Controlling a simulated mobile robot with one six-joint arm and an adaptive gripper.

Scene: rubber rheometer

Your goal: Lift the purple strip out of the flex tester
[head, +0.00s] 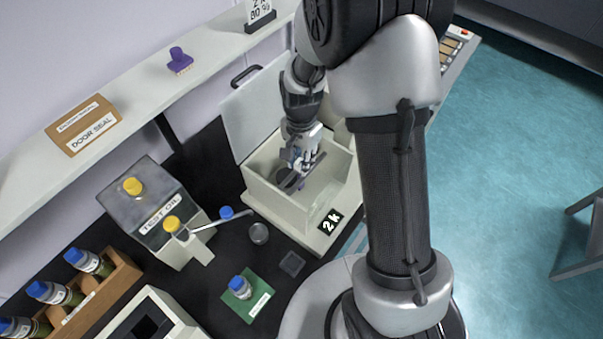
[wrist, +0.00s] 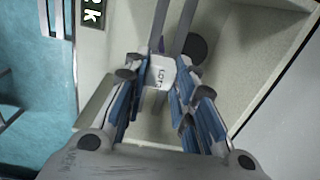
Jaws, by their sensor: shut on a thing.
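The flex tester (head: 275,202) is an open cream box with its lid raised, marked "2k" at the front. My gripper (head: 299,165) reaches down into it. A sliver of purple shows just beyond the label, so this looks like the purple strip (wrist: 161,46). Most of the strip is hidden by the fingers. Grey bars and a dark round disc (wrist: 197,48) are inside the box close by. I cannot tell whether the strip touches them.
A test oil tank (head: 150,205) and a blue-capped bottle on a green mat (head: 257,305) stand left of the tester. A rack of bottles (head: 125,272) is at the lower left. A shelf (head: 130,95) runs along the wall behind. The tester's walls surround my gripper closely.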

